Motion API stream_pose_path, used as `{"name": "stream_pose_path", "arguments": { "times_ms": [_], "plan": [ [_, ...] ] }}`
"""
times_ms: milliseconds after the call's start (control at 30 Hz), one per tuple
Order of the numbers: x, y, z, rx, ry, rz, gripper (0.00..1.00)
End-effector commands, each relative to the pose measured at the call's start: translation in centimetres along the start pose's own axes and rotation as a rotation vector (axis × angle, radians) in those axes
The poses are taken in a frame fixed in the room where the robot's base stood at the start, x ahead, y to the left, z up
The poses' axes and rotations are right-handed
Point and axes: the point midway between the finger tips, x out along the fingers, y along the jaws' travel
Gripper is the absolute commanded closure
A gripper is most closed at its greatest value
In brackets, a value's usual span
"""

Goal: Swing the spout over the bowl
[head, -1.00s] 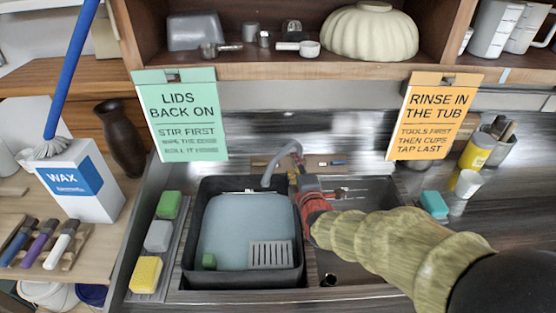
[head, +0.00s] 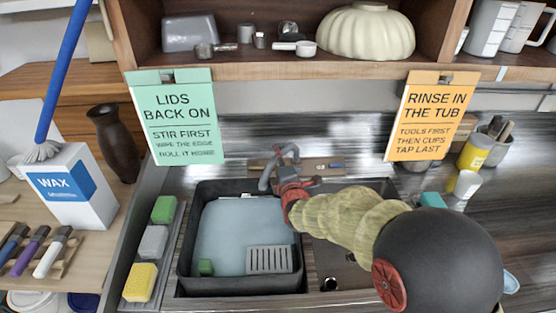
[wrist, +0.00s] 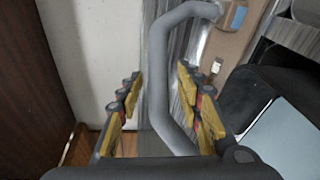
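The grey tap spout (head: 265,180) stands at the back of the sink, its free end near the back edge of the black tub (head: 184,262). In the wrist view the spout (wrist: 158,45) is a bent grey pipe running between the yellow-padded fingers of my gripper (wrist: 158,76). The fingers are apart, one on each side of the pipe, with gaps visible. In the head view my gripper (head: 283,170) is at the spout and partly hides it. The sink's right bowl (head: 345,275) is partly covered by my arm. A cream ribbed bowl (head: 365,32) sits on the shelf.
The tub holds pale blue-grey water, a green block (head: 206,267) and a grey slotted piece (head: 269,260). Sponges (head: 152,242) line the left edge. A green sign (head: 172,115) and an orange sign (head: 432,118) hang behind. A wax box (head: 75,188) stands left.

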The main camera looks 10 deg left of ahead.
Motion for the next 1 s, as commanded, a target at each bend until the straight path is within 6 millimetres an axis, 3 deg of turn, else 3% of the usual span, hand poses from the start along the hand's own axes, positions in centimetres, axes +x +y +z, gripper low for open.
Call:
{"name": "stream_pose_path", "arguments": {
  "times_ms": [200, 833, 1000],
  "plan": [
    [0.01, 0.05, 0.01, 0.0, 0.0, 0.0, 0.64],
    [-0.01, 0.02, 0.01, 0.0, 0.0, 0.0, 1.0],
    [-0.01, 0.01, 0.01, 0.0, 0.0, -0.001, 1.0]
  ]
}}
